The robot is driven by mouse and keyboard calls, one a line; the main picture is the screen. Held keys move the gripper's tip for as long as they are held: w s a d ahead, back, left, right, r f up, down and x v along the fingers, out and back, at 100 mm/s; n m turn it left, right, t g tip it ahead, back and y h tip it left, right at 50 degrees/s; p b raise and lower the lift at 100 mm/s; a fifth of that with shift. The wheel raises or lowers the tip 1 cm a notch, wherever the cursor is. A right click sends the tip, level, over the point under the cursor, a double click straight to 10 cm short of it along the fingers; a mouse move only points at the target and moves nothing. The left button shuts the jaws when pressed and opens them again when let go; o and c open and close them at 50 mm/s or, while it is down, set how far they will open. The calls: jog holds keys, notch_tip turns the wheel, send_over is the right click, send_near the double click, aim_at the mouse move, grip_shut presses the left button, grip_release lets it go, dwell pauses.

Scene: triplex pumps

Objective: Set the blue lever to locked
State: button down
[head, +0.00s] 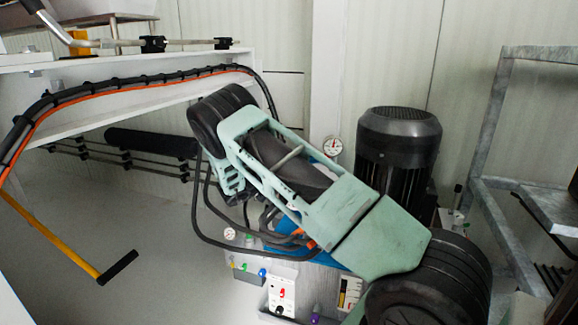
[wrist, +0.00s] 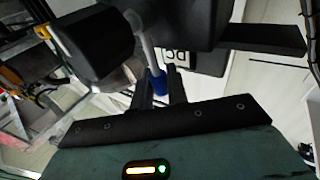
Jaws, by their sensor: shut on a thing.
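The blue lever shows in the wrist view as a pale rod with a blue grip (wrist: 158,82) at its lower end. My gripper (wrist: 160,88) has its two dark fingers on either side of the blue grip and is shut on it. The rod runs up from the grip to a dark housing (wrist: 180,20). In the head view my own arm covers the middle, and I cannot make out the fingers or the lever there.
A black motor (head: 397,150) stands behind my arm, with a pressure gauge (head: 332,146) beside it. A panel with small coloured knobs (head: 283,293) is below. A grey metal frame (head: 490,120) stands right. A lettered label (wrist: 180,55) is near the grip.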

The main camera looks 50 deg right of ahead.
jog(key=shift+s+d+f+m+y+p, duration=0.15)
jog(key=shift+s+d+m+y+p, duration=0.1)
jog(key=shift+s+m+y+p, duration=0.6)
jog(key=shift+s+d+f+m+y+p, duration=0.15)
jog(key=shift+s+m+y+p, duration=0.35)
jog(key=shift+m, duration=0.65)
jog(key=c, duration=1.7)
grip_release()
jog(key=p+v, duration=0.2)
jog(key=v, duration=1.5)
jog(key=shift+s+a+p, duration=0.2)
jog(key=shift+p, duration=0.15)
jog(key=shift+r, duration=0.15)
